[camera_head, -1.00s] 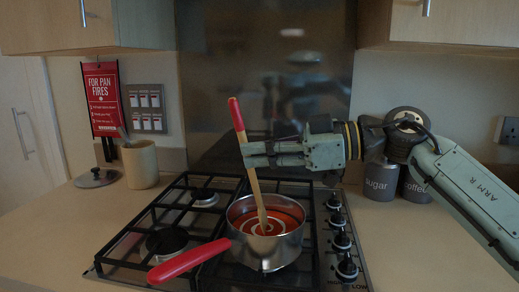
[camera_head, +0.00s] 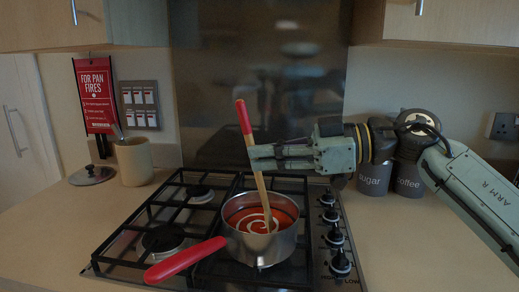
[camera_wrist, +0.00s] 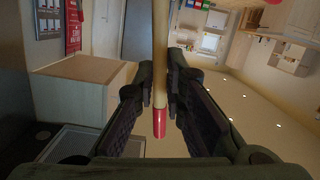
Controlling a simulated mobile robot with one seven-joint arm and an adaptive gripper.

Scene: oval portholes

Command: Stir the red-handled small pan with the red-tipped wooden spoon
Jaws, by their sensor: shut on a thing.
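The small steel pan (camera_head: 258,248) with its red handle (camera_head: 186,260) sits on the front right of the hob. It holds red-orange soup with a pale swirl (camera_head: 262,219). My gripper (camera_head: 254,158) is shut on the wooden spoon (camera_head: 261,188) around its shaft, above the pan. The spoon leans slightly, its red tip (camera_head: 243,117) up and its lower end in the soup, where it is hidden. In the wrist view the spoon (camera_wrist: 160,50) passes between the fingers of my gripper (camera_wrist: 160,92), with its red tip (camera_wrist: 159,123) towards the camera.
Black grates (camera_head: 150,215) cover the hob, with several knobs (camera_head: 335,237) on its right. A beige utensil pot (camera_head: 135,163) and a dark lid (camera_head: 92,175) stand at the left. Sugar (camera_head: 374,180) and coffee (camera_head: 408,181) canisters stand behind my arm. The counter at front right is clear.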

